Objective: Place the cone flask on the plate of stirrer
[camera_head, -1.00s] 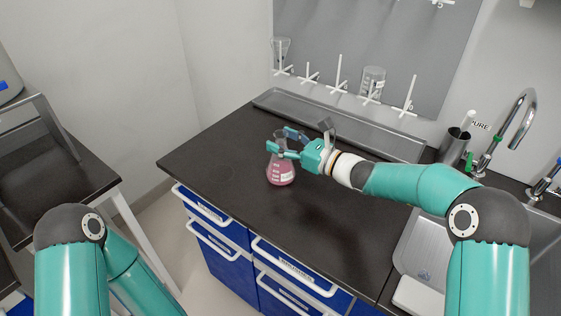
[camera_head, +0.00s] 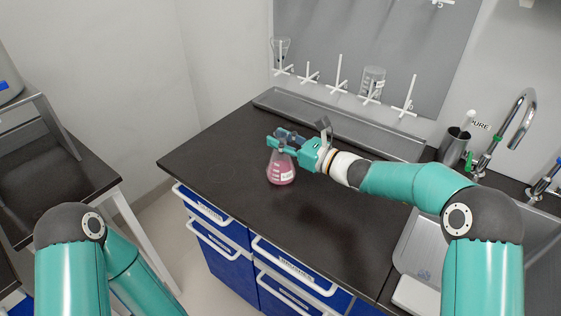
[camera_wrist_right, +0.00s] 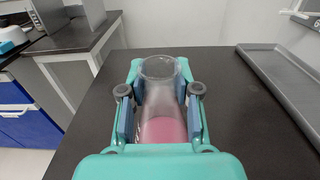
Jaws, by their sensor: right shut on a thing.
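The cone flask (camera_head: 281,172) is clear glass with pink liquid and a white label. It stands upright on, or just over, the black bench top in the head view; I cannot tell if it touches. My right gripper (camera_head: 281,142) is shut on its neck from the right. In the right wrist view the flask (camera_wrist_right: 160,100) sits between the two finger pads of my right gripper (camera_wrist_right: 159,112), with its open rim facing up. My left gripper is out of view; only my left arm shows at the lower left.
The black bench (camera_head: 225,160) is mostly clear around the flask. A grey tray (camera_head: 345,125) runs along the back under a peg board (camera_head: 400,50) with glassware. A sink (camera_head: 430,245) and tap (camera_head: 522,115) are at the right. A separate dark table (camera_head: 60,180) stands at the left.

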